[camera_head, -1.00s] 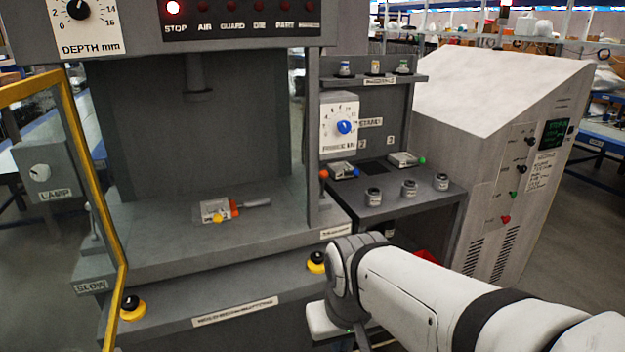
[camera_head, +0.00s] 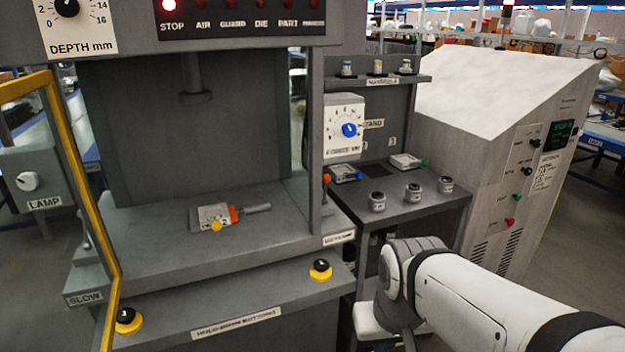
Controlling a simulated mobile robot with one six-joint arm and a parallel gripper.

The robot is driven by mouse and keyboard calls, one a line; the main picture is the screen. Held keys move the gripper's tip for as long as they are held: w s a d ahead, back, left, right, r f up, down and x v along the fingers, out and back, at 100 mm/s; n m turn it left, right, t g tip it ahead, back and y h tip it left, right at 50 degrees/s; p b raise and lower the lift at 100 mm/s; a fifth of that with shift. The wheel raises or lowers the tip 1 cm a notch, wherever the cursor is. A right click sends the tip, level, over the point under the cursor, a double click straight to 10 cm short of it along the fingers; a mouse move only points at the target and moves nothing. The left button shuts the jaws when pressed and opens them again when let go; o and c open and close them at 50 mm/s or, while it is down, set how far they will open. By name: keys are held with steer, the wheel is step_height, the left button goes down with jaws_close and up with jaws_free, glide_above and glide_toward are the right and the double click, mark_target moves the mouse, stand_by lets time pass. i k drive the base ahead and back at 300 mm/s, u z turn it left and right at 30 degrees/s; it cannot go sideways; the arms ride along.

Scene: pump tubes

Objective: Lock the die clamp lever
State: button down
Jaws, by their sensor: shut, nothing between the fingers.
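The die (camera_head: 212,217) is a small pale-grey block on the press bed (camera_head: 160,248), with a yellow knob at its front. An orange piece (camera_head: 234,213) sits at its right side. A grey lever (camera_head: 257,208) sticks out to the right from there, lying nearly flat. I take this to be the die clamp lever, but its locked or unlocked state is too small to tell. My arm comes in from the lower right, well apart from the die. My gripper is not in view.
The yellow-edged guard (camera_head: 107,200) stands at the left of the press opening. Yellow-based buttons (camera_head: 320,269) sit on the front ledge. The stand at right holds two more dies (camera_head: 345,173) and several round pieces (camera_head: 413,192).

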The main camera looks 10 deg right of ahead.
mark_target(326, 177)
steer(key=i, duration=0.9)
